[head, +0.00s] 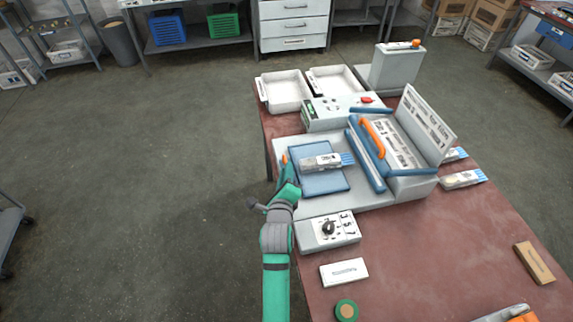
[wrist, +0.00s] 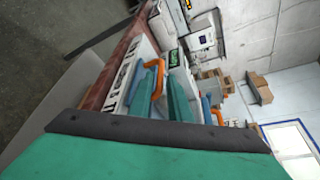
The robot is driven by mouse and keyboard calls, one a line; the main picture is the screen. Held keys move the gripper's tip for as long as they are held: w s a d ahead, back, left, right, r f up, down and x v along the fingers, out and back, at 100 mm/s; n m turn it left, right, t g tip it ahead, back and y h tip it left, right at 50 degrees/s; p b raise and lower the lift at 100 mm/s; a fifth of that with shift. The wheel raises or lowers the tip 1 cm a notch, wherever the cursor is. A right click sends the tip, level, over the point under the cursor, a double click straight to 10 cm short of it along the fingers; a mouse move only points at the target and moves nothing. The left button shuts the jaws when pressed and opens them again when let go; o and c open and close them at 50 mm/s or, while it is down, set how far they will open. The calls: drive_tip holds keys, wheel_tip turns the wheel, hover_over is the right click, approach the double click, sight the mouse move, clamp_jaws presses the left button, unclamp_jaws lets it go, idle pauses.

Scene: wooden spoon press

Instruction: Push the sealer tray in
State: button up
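The sealer (head: 415,150) stands on the red table with its white lid panel (head: 428,120) raised. Its tray, with a blue pad (head: 318,180), lies out on the left side of the sealer. A labelled pouch with a blue end (head: 326,161) lies on the pad, its end toward the sealer. My green gripper (head: 288,172) is at the tray's left edge, close to a small orange part (head: 284,158); I cannot tell whether they touch. In the wrist view, an orange handle (wrist: 156,74) shows beyond my teal fingers (wrist: 163,98).
A control box with a knob (head: 328,232) sits in front of the sealer. A white box (head: 344,272) and a green-rimmed roll (head: 346,310) lie nearer. Two white bins (head: 286,92) stand behind. Pouches (head: 463,179) lie to the right. The floor at left is open.

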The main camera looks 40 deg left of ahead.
drive_tip(key=shift+x, duration=2.15)
